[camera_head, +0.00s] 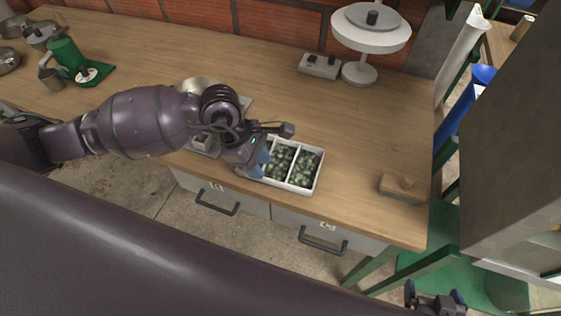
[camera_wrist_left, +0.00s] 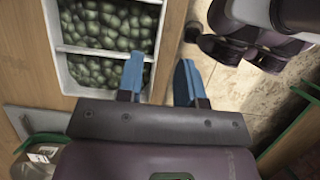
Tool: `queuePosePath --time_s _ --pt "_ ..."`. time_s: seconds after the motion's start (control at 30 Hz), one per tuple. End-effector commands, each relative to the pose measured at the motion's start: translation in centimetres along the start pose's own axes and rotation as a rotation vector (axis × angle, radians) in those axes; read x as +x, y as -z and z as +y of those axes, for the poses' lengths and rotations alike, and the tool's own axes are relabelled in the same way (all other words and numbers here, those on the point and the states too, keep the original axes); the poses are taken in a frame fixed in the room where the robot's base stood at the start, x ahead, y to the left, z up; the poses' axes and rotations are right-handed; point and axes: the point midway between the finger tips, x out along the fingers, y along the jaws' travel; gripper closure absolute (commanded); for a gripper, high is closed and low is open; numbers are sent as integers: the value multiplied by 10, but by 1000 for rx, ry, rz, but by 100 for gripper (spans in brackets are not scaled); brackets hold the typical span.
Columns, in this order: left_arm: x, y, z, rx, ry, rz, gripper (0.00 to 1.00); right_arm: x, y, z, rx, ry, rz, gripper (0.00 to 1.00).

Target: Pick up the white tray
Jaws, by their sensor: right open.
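The white tray (camera_head: 318,174) sits near the front edge of the wooden counter, with green beans in its divided compartments. It also shows in the left wrist view (camera_wrist_left: 50,30). My left gripper (camera_head: 259,164) is at the tray's left part and hides some of it. In the wrist view my left gripper's blue fingers (camera_wrist_left: 160,78) are apart, one over the tray's side and the other beyond the counter edge. Whether they touch the tray cannot be told. My right gripper (camera_head: 436,296) is open and empty, low at the bottom right.
A white scale-like stand (camera_head: 370,35) and a switch box (camera_head: 320,66) are at the back. Drawers with dark handles (camera_head: 323,244) are below. A green device (camera_head: 66,54) stands far left. The counter's middle right is clear.

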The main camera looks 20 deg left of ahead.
Motion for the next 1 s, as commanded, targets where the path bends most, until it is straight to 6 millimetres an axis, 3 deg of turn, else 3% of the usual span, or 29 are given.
queuePosePath --time_s 0.23,0.5,0.83,0.87,1.0 --pt "16 -2 0 -2 1 -2 66 2 7 0 -1 1 13 3" --pt "51 -5 2 -3 1 -1 66 2 1 0 -1 1 3 3" --pt "58 -5 2 -1 -1 -1 66 0 -3 0 0 0 -6 3" --pt "58 -5 2 -1 -1 -1 68 0 -4 0 0 0 -6 3" --pt "58 -5 2 -1 -1 -1 89 0 -4 0 0 0 -6 3"
